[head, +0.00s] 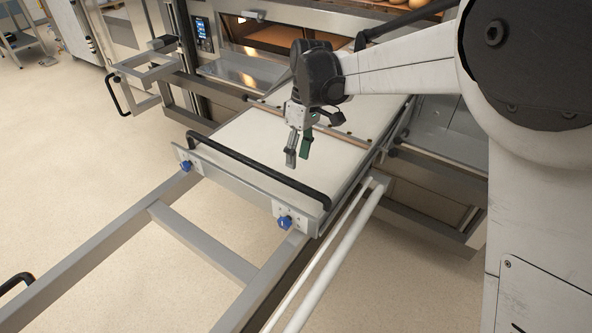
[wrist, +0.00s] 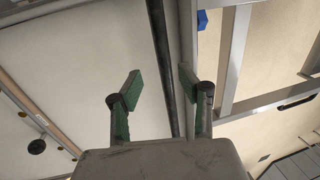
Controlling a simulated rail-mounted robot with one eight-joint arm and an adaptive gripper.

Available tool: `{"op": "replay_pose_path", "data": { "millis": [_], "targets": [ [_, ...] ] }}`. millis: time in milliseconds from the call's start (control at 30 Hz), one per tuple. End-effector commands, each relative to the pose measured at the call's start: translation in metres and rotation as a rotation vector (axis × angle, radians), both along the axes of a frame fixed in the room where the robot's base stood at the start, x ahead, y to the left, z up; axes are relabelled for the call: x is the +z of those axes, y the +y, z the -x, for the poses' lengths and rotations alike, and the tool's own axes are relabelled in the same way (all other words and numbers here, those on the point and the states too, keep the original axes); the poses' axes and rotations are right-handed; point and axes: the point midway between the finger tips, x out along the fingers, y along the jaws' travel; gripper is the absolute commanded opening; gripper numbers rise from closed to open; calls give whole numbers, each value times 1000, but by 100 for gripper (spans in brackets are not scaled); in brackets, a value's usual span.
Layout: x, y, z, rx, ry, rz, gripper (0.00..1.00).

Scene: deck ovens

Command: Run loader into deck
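The loader (head: 262,140) is a long flat bed with a pale belt, lying on a metal frame with its far end towards the deck oven. A black handle bar (head: 262,168) runs across its near end, above a metal front plate with blue knobs. An oven deck (head: 275,35) glows orange behind it. My gripper (head: 298,158) points down over the belt, just behind the handle. It is open and empty. In the wrist view its green-padded fingers (wrist: 158,86) are apart, and the handle (wrist: 160,40) appears between them, with no visible contact.
The support frame's rails (head: 110,238) extend towards me at the front. A white rail (head: 335,258) runs along the right side. A metal bracket with a black handle (head: 115,92) stands at left. Bare floor (head: 60,160) is free at left.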

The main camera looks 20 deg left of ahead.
Motion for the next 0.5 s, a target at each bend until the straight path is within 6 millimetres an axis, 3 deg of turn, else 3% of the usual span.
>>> {"op": "replay_pose_path", "data": {
  "millis": [200, 500],
  "targets": [
    [33, -2, -7, -1, 0, 0, 38],
    [47, -2, -10, -1, -1, -1, 38]
  ]
}}
